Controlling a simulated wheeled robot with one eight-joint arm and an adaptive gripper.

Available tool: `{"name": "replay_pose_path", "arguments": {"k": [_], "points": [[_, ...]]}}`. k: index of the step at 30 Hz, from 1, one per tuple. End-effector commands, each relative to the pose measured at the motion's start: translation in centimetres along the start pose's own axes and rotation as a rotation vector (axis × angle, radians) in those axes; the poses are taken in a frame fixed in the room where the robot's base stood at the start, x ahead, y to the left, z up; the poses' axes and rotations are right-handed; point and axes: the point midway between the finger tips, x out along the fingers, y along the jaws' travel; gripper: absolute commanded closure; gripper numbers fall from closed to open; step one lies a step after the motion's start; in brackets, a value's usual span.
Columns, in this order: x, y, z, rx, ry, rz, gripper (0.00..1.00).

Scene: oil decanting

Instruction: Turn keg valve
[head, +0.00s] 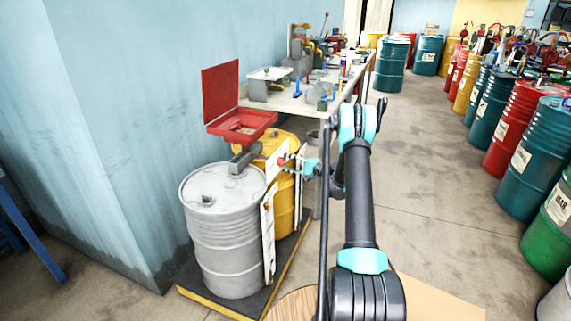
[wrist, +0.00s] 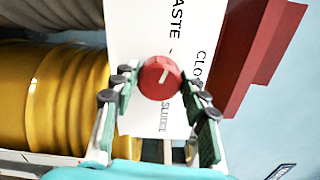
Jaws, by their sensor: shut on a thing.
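The valve is a round red knob with a pale pointer mark, in the middle of the wrist view (wrist: 158,78). It also shows small in the head view (head: 283,160). It sits in front of a white panel (wrist: 135,30) lettered "WASTE" and, partly hidden, "CLO…"; more lettering is behind my fingers. The yellow keg (wrist: 55,95) is beside the panel; it also shows in the head view (head: 284,197), behind the grey keg. My gripper (wrist: 163,97) is shut on the red knob, one finger on each side. In the head view my gripper (head: 300,166) is small beside the panel.
A grey keg (head: 228,235) stands in front of the yellow one on a dark, yellow-edged platform (head: 260,292). An open red box (head: 240,122) is above the kegs. A cluttered workbench (head: 300,102) is behind. Several drums line the right; the floor between (head: 430,180) is clear.

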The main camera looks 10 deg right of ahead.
Motion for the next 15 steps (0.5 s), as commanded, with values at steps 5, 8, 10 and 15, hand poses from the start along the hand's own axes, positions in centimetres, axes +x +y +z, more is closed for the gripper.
{"name": "replay_pose_path", "arguments": {"k": [5,8,10,15], "points": [[-0.08,0.12,0.05,-0.001,-0.001,0.003,0.85],[-0.08,0.12,0.05,-0.001,-0.001,0.003,0.53],[-0.07,0.10,0.04,-0.001,-0.001,0.002,0.44],[-0.04,0.07,0.03,0.000,-0.001,0.002,0.35]]}}
